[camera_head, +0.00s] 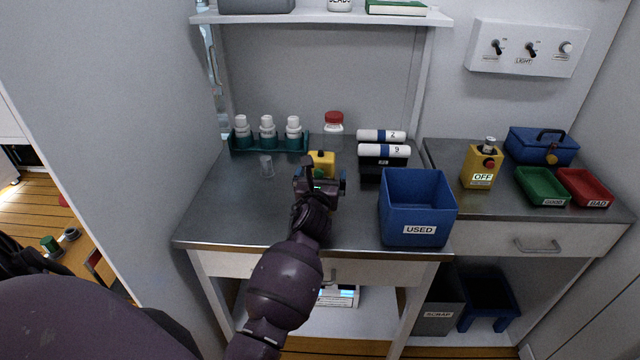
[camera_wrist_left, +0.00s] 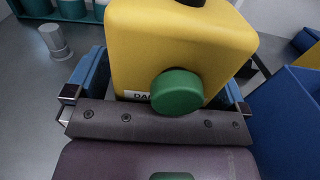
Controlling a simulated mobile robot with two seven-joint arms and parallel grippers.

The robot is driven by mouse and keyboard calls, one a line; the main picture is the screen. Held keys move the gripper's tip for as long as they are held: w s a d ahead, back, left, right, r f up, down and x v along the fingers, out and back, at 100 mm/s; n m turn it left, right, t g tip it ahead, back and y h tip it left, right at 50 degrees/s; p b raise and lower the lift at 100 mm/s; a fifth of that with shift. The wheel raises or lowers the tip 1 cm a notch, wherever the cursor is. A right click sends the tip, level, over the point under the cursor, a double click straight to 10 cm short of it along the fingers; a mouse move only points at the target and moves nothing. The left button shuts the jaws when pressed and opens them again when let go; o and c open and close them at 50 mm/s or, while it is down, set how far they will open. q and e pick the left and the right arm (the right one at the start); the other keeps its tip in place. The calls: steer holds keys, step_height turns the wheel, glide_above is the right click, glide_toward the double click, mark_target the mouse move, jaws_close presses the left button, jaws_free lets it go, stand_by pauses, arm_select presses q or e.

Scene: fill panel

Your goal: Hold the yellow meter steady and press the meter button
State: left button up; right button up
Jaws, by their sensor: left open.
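Two yellow boxes are in the head view. The other yellow box (camera_head: 322,158) stands on the middle table behind my left gripper (camera_head: 320,182). In the left wrist view this box (camera_wrist_left: 180,45) has a green button (camera_wrist_left: 176,93) and a partly hidden "DA" label. My left gripper is open, its blue fingers on either side of this box; contact cannot be told. My right gripper is out of view.
A blue "USED" bin (camera_head: 418,205) stands right of my left gripper. Behind are a bottle rack (camera_head: 268,143), rolls (camera_head: 383,151) and a red-capped jar (camera_head: 334,124). Green (camera_head: 541,187) and red (camera_head: 584,188) trays lie beside the meter.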

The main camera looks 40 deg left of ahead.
arm_select(q)
steer(key=shift+c, duration=0.6)
steer(key=c, duration=1)
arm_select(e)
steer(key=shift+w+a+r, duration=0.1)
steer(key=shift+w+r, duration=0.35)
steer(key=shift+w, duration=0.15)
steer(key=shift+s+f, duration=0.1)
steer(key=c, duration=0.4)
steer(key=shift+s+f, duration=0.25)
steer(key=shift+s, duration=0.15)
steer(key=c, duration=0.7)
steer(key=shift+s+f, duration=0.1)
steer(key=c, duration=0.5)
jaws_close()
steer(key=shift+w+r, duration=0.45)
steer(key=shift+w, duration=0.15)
